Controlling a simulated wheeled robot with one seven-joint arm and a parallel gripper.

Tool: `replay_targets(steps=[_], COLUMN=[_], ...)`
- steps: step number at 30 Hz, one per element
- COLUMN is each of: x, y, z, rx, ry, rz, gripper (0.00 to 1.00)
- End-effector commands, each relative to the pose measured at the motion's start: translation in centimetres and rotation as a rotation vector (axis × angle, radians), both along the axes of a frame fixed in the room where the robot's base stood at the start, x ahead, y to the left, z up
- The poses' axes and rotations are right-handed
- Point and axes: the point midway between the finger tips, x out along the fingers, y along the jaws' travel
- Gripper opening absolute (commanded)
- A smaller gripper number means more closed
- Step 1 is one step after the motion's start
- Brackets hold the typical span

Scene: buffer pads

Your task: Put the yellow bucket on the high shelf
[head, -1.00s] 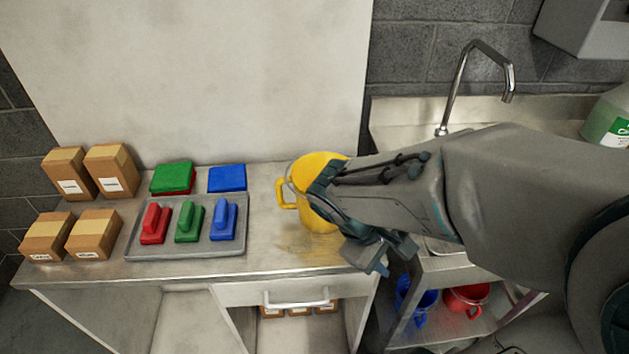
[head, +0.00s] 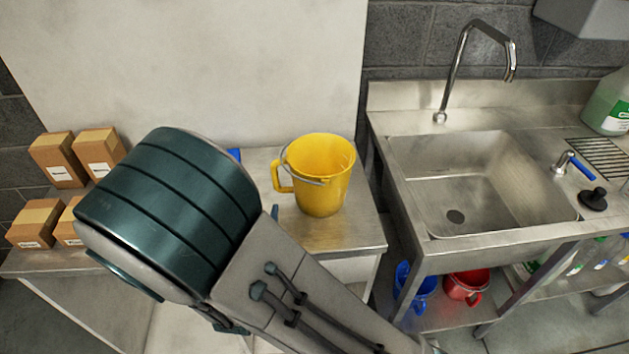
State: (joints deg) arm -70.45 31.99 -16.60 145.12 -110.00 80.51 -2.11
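The yellow bucket (head: 322,188) stands upright on the right part of the steel counter (head: 352,232), close to its right edge. Its yellow side handle points left, and a thin grey wire bail hangs around its upper part. The bucket looks empty inside. My arm crosses the lower left and middle of the head view, to the left of the bucket and in front of it. My gripper cannot be made out; nothing is seen holding the bucket. No high shelf can be made out in this view.
A steel sink (head: 480,185) with a tall tap stands to the right. A blue bucket (head: 418,290) and a red bucket (head: 466,287) sit on the shelf under it. Cardboard boxes (head: 58,160) stand at the left. My arm hides most of the counter's middle.

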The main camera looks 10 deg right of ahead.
Motion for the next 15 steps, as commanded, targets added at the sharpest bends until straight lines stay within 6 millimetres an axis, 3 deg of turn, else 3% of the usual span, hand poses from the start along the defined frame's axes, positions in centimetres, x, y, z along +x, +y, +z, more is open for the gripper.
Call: replay_targets(steps=[9, 15], x=[5.8, 7.2], y=[-1.5, -1.9], z=[0.2, 0.2], rx=[0.002, 0.002], ry=[-0.002, -0.001], rz=[-0.006, -0.005], gripper=[0.36, 0.36])
